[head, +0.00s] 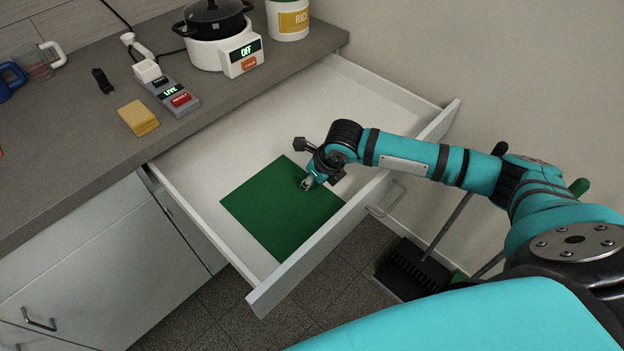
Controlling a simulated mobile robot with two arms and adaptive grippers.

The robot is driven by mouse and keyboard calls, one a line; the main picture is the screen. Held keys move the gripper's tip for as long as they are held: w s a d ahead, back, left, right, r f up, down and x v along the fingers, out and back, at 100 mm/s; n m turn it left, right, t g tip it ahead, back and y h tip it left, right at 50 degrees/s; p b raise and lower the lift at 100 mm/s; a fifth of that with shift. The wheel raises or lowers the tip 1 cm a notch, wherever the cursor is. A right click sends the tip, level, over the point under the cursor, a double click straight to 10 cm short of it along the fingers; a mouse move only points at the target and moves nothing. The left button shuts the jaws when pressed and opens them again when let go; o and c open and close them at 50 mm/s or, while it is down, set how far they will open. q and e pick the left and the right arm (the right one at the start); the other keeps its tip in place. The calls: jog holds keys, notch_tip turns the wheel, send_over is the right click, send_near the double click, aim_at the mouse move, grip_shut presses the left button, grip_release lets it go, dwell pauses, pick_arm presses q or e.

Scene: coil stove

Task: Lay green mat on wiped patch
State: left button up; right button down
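The green mat (270,212) is a dark green square lying flat in the open white drawer (374,92), toward its front. My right gripper (305,186) reaches in from the right and is at the mat's far right edge, with its tips low over or touching it. The tips are too small to tell whether they are closed on the mat. My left gripper is not in view. No wiped patch can be told apart on the grey counter (60,150).
On the counter are a yellow sponge (139,118), a power strip (168,88) reading LIVE, a black clip-like object (103,80), a cooker with a black pot (213,20), a RICE canister (288,20) and mugs (38,65). A broom and dustpan (412,268) stand on the floor at right.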

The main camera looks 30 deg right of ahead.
jog(key=c, duration=1.3)
grip_release()
jog(key=shift+r, duration=0.15)
jog(key=v, duration=1.1)
jog(key=shift+s+r, duration=0.2)
jog(key=shift+r, duration=0.15)
